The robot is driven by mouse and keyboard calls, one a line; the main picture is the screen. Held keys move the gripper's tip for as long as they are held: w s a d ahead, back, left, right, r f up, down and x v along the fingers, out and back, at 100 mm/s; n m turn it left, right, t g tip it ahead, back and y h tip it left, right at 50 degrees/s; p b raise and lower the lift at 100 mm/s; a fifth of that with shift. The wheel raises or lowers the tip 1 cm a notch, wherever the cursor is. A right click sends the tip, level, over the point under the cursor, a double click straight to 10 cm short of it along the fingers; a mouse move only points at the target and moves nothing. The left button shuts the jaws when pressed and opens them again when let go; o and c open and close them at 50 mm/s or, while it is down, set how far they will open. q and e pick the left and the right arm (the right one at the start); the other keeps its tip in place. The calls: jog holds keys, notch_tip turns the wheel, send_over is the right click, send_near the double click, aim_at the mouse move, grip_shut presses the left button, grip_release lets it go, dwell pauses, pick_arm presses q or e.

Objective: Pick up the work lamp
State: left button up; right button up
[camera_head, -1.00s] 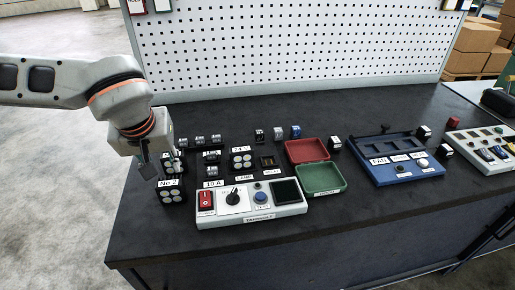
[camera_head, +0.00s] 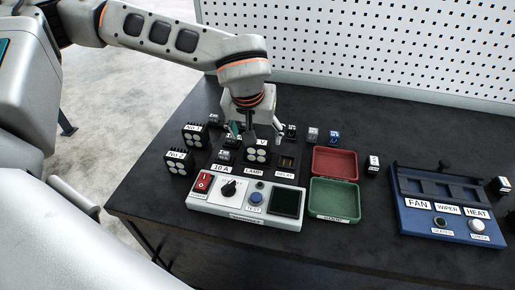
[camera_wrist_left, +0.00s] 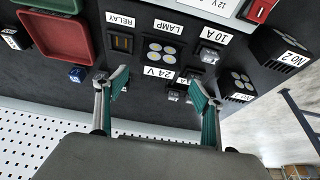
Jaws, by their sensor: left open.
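A black work lamp with four round pale lenses, marked 24 V (camera_head: 259,155), sits behind the LAMP label. It also shows in the left wrist view (camera_wrist_left: 161,51). Two similar black lamps, No 1 (camera_head: 193,136) and No 2 (camera_head: 178,162), stand to its left. My left gripper (camera_head: 252,136) is open and empty, pointing down just behind and above the 24 V lamp. In the left wrist view its teal fingers (camera_wrist_left: 160,88) are spread on either side of the 24 V label, with the lamp beyond the tips. My right gripper is not in view.
A white test panel (camera_head: 215,207) with a red switch and knob lies in front. A red tray (camera_head: 335,162) and green tray (camera_head: 334,199) are to the right, then a blue FAN/WIPER/HEAT panel (camera_head: 445,245). Small blocks stand behind. A white pegboard (camera_head: 400,50) closes the back.

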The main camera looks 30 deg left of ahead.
aim_at(259, 139)
pick_arm(q)
jog(key=x, duration=0.4)
jog(key=shift+w+f, duration=0.1)
jog(key=shift+w, duration=0.1)
jog(key=shift+c, duration=0.4)
jog(key=shift+d, duration=0.1)
jog(key=c, duration=1.5)
jog(key=shift+c, duration=0.2)
jog(key=shift+w, duration=0.1)
notch_tip(259, 139, up, 20)
jog(key=shift+p, duration=0.45)
